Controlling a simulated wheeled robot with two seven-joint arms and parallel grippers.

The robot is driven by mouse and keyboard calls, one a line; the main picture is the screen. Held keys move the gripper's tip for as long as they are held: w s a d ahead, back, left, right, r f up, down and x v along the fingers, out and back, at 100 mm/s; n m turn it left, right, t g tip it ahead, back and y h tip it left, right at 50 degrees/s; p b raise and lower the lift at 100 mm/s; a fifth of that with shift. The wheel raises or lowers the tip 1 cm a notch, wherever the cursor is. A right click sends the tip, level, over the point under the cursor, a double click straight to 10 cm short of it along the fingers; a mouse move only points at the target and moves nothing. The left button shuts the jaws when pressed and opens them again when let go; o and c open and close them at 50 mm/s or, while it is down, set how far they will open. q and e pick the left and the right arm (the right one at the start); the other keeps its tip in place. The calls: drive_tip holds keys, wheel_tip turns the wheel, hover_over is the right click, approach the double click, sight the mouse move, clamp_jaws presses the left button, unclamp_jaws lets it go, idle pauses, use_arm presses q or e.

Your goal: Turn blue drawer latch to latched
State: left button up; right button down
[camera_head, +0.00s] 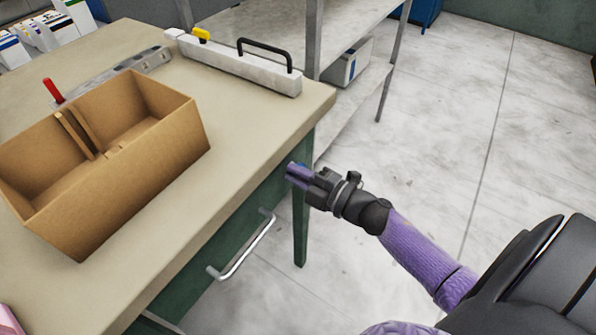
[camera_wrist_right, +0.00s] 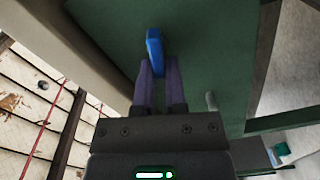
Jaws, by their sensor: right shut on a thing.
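The blue drawer latch (camera_wrist_right: 154,50) is a small blue lever on the green drawer front (camera_wrist_right: 205,50). In the right wrist view it runs nearly along the line of my fingers. My right gripper (camera_wrist_right: 158,70) is shut on its near end, between two purple-grey fingers. In the head view the right gripper (camera_head: 292,172) is at the table's green front, below the corner, and only a speck of blue shows at its tips. The drawer's metal handle (camera_head: 245,245) is left of the gripper.
On the beige tabletop (camera_head: 240,125) stand an open cardboard box (camera_head: 165,145), a white bar with a black handle (camera_head: 245,68) and a grey fixture with a red lever (camera_head: 53,90). A metal shelf (camera_head: 345,35) stands behind. The floor to the right is clear.

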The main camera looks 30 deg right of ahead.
use_arm(q)
drive_tip(key=shift+s+f+b, duration=0.2)
drive_tip(key=shift+s+b, duration=0.1)
drive_tip(key=shift+s, duration=0.3)
use_arm(e)
drive_tip(key=shift+f+n, duration=0.15)
drive_tip(key=shift+n, duration=0.65)
drive_tip(key=shift+f+n, duration=0.15)
drive_tip(key=shift+n, duration=0.65)
use_arm(q)
drive_tip(key=shift+w+f, duration=0.1)
drive_tip(key=shift+w, duration=0.1)
use_arm(e)
drive_tip(key=c, duration=0.7)
unclamp_jaws()
use_arm(q)
drive_tip(key=shift+w+r+p, duration=0.25)
drive_tip(key=shift+r+p, duration=0.2)
drive_tip(key=shift+w+r+p, duration=0.2)
drive_tip(key=shift+r+p, duration=0.25)
use_arm(e)
drive_tip(key=v, duration=1)
